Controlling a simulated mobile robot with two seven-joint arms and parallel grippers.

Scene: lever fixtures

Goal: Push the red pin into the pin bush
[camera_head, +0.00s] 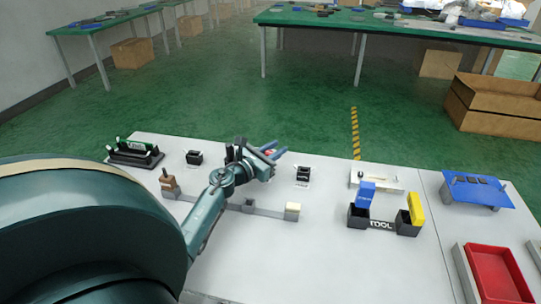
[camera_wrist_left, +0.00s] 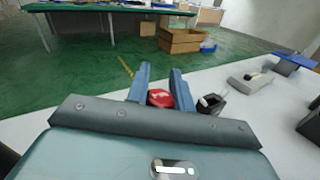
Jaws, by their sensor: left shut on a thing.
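The red pin (camera_wrist_left: 160,98) shows as a small red part between the blue fingers of my left gripper (camera_wrist_left: 161,76) in the left wrist view. In the head view a bit of red (camera_head: 269,152) shows between the fingers of the same gripper (camera_head: 280,154). The gripper is shut on it, above the far edge of the light table. Its lower part is hidden. A small black block (camera_head: 303,174) stands to the right of the gripper and apart from it. I cannot tell which black fixture is the pin bush. My right gripper is not in view.
Another black block (camera_head: 194,157) and a black rack (camera_head: 134,153) stand to the left. A black tool holder (camera_head: 381,224) with blue and yellow pieces, a blue stand (camera_head: 477,190) and a red tray (camera_head: 497,275) are to the right.

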